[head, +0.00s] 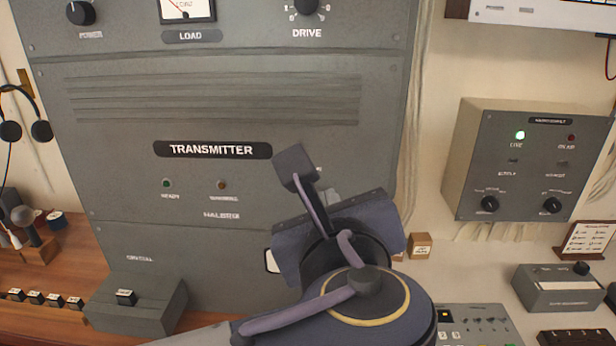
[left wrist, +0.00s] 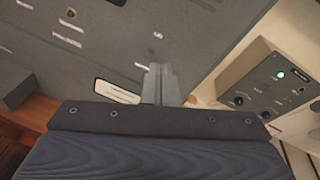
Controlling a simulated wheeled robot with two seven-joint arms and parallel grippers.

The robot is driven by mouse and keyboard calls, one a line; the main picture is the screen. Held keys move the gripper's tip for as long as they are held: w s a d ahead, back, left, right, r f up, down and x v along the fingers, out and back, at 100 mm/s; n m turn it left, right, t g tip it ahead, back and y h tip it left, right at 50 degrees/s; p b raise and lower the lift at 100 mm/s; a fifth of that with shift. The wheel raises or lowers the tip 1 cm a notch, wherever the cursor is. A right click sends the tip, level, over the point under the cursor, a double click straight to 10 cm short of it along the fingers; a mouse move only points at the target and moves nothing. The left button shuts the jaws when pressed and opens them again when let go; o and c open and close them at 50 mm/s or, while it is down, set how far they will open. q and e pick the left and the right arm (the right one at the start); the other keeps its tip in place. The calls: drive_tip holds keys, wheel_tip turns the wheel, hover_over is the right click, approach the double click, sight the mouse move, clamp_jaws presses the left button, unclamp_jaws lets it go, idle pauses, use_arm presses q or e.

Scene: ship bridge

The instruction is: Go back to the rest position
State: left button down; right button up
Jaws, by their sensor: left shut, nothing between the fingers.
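My left gripper (head: 294,165) is raised in front of the grey transmitter cabinet (head: 130,110), just right of its TRANSMITTER label. Its fingers are together with nothing between them. In the left wrist view the closed fingers (left wrist: 160,84) stick up past the dark gripper body, with the cabinet front behind. My left arm comes in from the bottom and hides the cabinet's lower right part. I cannot tell how far the fingers are from the cabinet face. My right gripper is in neither view.
A grey box with a lit green lamp (head: 530,155) hangs on the right wall. A grey desk unit (head: 556,290) and a button panel (head: 475,325) stand below. A small grey box (head: 137,308) is at lower left. Headphones (head: 40,130) hang at far left.

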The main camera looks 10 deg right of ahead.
use_arm(q)
drive_tip(key=w+a+f+n+g+y, duration=0.1)
drive_tip(key=a+f+n+g, duration=0.1)
drive_tip(key=a+f+n, duration=0.45)
drive_tip(key=w+a+f+n+g+y, duration=0.1)
drive_tip(key=a+f+n+g, duration=0.25)
drive_tip(key=a, duration=0.65)
drive_tip(key=w+a+f+n+g+y, duration=0.1)
drive_tip(key=a+f+n+g, duration=0.1)
drive_tip(key=a+f+n, duration=0.45)
drive_tip(key=s+a+f+n+g+h, duration=0.1)
drive_tip(key=s+a+f+n, duration=0.3)
drive_tip(key=n, duration=0.5)
drive_tip(key=s+a+f+n+g+h, duration=0.1)
drive_tip(key=s+a+f+n+h, duration=0.2)
drive_tip(key=s+f+n, duration=0.4)
drive_tip(key=s+a+n, duration=0.1)
drive_tip(key=s+n, duration=0.1)
drive_tip(key=n, duration=0.1)
drive_tip(key=shift+s+f, duration=0.15)
drive_tip(key=shift+f, duration=0.25)
drive_tip(key=shift+a+n, duration=0.2)
drive_tip(key=shift+n, duration=0.05)
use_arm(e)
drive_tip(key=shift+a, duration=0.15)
